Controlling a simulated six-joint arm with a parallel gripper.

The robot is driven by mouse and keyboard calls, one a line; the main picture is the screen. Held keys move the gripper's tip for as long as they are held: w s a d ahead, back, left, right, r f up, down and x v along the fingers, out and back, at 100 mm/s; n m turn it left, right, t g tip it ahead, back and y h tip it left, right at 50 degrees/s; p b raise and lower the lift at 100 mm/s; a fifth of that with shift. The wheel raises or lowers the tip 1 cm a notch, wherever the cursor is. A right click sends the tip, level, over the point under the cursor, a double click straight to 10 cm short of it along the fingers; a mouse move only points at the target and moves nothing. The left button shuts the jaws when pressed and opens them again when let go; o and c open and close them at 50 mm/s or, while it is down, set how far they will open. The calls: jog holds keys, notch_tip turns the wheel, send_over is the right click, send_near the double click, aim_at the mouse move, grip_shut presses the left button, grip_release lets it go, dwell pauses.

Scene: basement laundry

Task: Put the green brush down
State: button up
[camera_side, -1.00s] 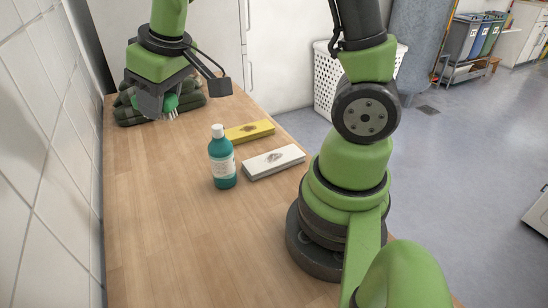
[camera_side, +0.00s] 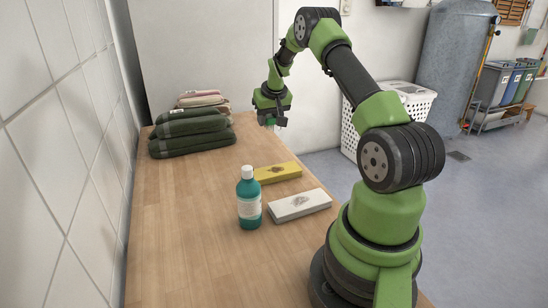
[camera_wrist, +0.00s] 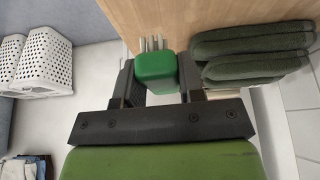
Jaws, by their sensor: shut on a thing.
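The green brush (camera_wrist: 155,68) is between the two fingers of my gripper (camera_wrist: 158,76) in the wrist view, with its pale bristles (camera_wrist: 152,44) pointing toward the wooden table. My gripper (camera_side: 271,112) is shut on it. In the side view my gripper is near the table's far right corner, right of the folded dark green towels, and the brush is mostly hidden under it. I cannot tell whether the bristles touch the table or hang above it.
Dark green towels (camera_side: 190,133) lie stacked at the far left of the wooden table (camera_side: 185,215). A teal bottle (camera_side: 249,200), a yellow block (camera_side: 280,172) and a white block (camera_side: 300,205) are nearer. A white basket (camera_side: 405,100) stands beyond the right edge.

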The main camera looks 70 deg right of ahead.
jog(key=s+d+f, duration=0.1)
jog(key=d+f, duration=0.1)
send_over(273, 156)
jog(key=s+a, duration=0.1)
jog(key=shift+m, duration=0.3)
notch_tip(273, 156, down, 4)
jog(key=shift+s, duration=0.15)
jog(key=shift+f, duration=2.45)
jog(key=shift+f, duration=0.1)
jog(key=o, duration=0.9)
